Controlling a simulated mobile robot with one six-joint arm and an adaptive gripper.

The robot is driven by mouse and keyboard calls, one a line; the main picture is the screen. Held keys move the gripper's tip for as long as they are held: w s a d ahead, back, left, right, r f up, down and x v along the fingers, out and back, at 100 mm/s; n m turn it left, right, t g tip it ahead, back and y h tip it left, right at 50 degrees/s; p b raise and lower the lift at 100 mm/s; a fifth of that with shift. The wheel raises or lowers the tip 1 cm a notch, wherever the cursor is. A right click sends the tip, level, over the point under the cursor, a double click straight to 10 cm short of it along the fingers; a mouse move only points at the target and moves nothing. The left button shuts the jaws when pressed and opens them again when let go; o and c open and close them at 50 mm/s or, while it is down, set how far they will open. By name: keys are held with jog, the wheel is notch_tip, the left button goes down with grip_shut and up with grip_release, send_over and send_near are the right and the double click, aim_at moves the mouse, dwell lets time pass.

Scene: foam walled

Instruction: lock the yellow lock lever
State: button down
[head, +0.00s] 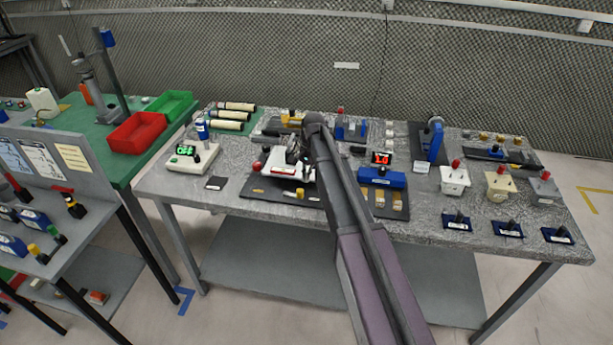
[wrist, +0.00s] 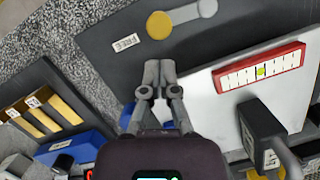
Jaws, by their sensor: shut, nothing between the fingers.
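In the wrist view a yellow round pivot with a grey arm, the lock lever (wrist: 160,24), lies on a dark plate at the top. Its grey arm points right and slightly up. A white label (wrist: 127,42) reading "FREE" sits left of the pivot. My gripper (wrist: 160,68) is shut and empty, its tips a short way below the lever in the picture and apart from it. In the head view my gripper (head: 295,152) is partly hidden by my arm, over the white device on the table. I cannot clearly make out the lever there.
The grey table (head: 230,200) is crowded with fixtures.

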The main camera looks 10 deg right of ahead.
jog(key=shift+b+x, duration=0.95)
jog(key=shift+x, duration=0.3)
jog(key=shift+s+a, duration=0.15)
jog(key=shift+a, duration=0.05)
jog(key=shift+s+d+m, duration=0.1)
jog(key=shift+d+m, duration=0.15)
jog(key=shift+m, duration=0.15)
